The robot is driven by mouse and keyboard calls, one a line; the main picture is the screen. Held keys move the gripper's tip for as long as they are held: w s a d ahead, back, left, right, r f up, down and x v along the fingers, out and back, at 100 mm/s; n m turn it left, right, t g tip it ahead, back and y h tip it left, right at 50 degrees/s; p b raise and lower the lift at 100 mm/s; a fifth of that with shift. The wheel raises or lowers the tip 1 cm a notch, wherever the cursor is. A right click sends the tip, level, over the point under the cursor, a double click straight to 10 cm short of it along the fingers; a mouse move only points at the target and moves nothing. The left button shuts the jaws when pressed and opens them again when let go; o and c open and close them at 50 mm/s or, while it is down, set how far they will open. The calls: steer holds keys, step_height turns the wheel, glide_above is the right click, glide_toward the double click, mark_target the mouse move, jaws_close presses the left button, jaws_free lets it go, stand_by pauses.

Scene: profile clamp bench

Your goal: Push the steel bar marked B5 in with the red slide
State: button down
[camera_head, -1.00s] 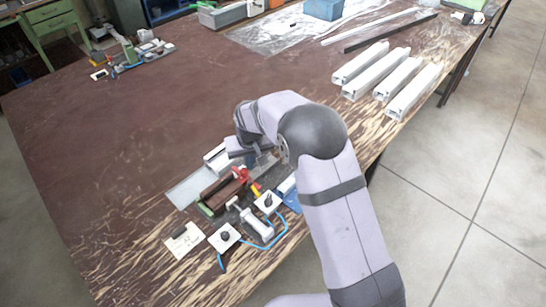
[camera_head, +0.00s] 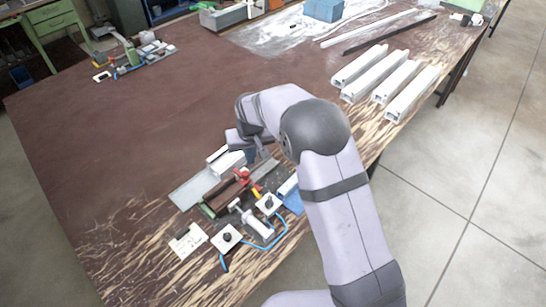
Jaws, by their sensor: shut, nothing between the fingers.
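The clamp fixture (camera_head: 222,196) stands near the table's front edge, with a red part (camera_head: 242,176), probably the red slide, at its upper right. My gripper (camera_head: 258,150) is just behind the fixture, partly hidden by my own wrist, and looks shut and empty. A pale block (camera_head: 230,163) lies just below and left of it; I cannot tell whether they touch. A flat grey plate (camera_head: 190,192) lies left of the fixture. No B5 mark is readable, so I cannot tell which piece is that steel bar.
Two white plates with black knobs (camera_head: 227,238) and a blue hose (camera_head: 262,246) lie in front of the fixture. Several white profiles (camera_head: 410,92) lie at the right back. The table's left middle is clear.

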steer(key=shift+w+d+r+p, duration=0.15)
steer(key=shift+r+p, duration=0.3)
steer(key=shift+r, duration=0.25)
steer(key=shift+w+d+r+p, duration=0.1)
steer(key=shift+r+p, duration=0.3)
steer(key=shift+r, duration=0.3)
steer(key=shift+s+d, duration=0.1)
steer(key=s+d+r+m+g, duration=0.1)
steer(key=s+d+r, duration=0.1)
steer(key=s+d, duration=0.7)
steer(key=s+d+r+m+g, duration=0.1)
steer(key=s+d, duration=0.9)
steer(key=s, duration=1)
steer(key=shift+s+d+r+m+g+h, duration=0.2)
steer(key=shift+s+r+m+g+h, duration=0.2)
steer(key=shift+r+m, duration=0.15)
